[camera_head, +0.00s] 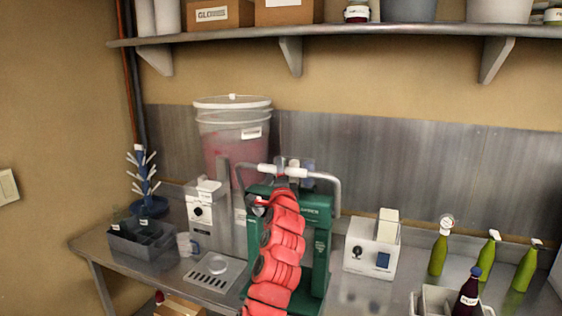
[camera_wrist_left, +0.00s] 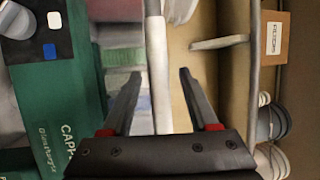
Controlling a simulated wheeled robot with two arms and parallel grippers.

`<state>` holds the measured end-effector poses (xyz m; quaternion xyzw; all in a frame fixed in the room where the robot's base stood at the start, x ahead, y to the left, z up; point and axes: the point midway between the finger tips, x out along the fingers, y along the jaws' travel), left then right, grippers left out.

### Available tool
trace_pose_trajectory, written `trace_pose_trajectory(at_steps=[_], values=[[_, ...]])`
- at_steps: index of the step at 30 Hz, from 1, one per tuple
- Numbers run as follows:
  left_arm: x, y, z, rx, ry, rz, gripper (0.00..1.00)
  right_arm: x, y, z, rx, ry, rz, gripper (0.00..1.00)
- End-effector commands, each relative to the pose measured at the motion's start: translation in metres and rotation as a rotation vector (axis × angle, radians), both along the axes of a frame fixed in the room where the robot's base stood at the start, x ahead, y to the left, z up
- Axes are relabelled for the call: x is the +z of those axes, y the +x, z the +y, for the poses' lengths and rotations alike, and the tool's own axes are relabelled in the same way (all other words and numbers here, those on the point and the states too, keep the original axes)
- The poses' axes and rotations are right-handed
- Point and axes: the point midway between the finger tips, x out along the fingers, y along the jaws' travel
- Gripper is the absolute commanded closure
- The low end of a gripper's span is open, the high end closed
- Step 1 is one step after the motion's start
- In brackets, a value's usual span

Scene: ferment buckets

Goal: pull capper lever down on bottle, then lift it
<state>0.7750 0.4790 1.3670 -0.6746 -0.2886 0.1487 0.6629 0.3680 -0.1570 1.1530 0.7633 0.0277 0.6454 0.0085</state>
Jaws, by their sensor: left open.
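The green bottle capper (camera_head: 319,232) stands on the bench, with its lever, a bent metal bar (camera_head: 333,188) with white grips, raised above it. My left gripper (camera_head: 286,164) is up at the middle of the lever bar, at the end of my red arm. In the left wrist view the left gripper (camera_wrist_left: 160,75) is open, and the white lever bar (camera_wrist_left: 157,60) runs between its two fingers; I cannot tell whether they touch it. The capper's green body also shows there (camera_wrist_left: 45,110). My arm hides the capper's front, and no bottle can be made out in it. My right gripper is out of view.
A large clear bucket (camera_head: 222,135) stands behind the capper. A white device (camera_head: 371,252) and several green bottles (camera_head: 438,256) are to the right. A grey bin (camera_head: 142,245) and a blue bottle tree (camera_head: 147,185) are at the left. A shelf (camera_head: 400,30) runs above.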

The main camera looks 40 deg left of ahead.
Motion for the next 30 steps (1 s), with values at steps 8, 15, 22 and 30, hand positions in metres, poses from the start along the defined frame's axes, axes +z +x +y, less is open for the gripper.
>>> trace_pose_trajectory(at_steps=[8,15,22,30], values=[[0.006,0.024,0.018,0.001,-0.003,0.0,0.39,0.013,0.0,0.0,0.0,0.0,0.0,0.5],[0.008,0.034,0.023,-0.003,0.0,0.001,0.39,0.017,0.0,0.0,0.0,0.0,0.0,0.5],[0.006,0.036,0.023,-0.004,0.001,0.003,0.39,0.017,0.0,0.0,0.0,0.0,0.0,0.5],[0.006,0.036,0.023,-0.004,0.001,0.003,0.7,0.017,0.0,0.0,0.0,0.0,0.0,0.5]])
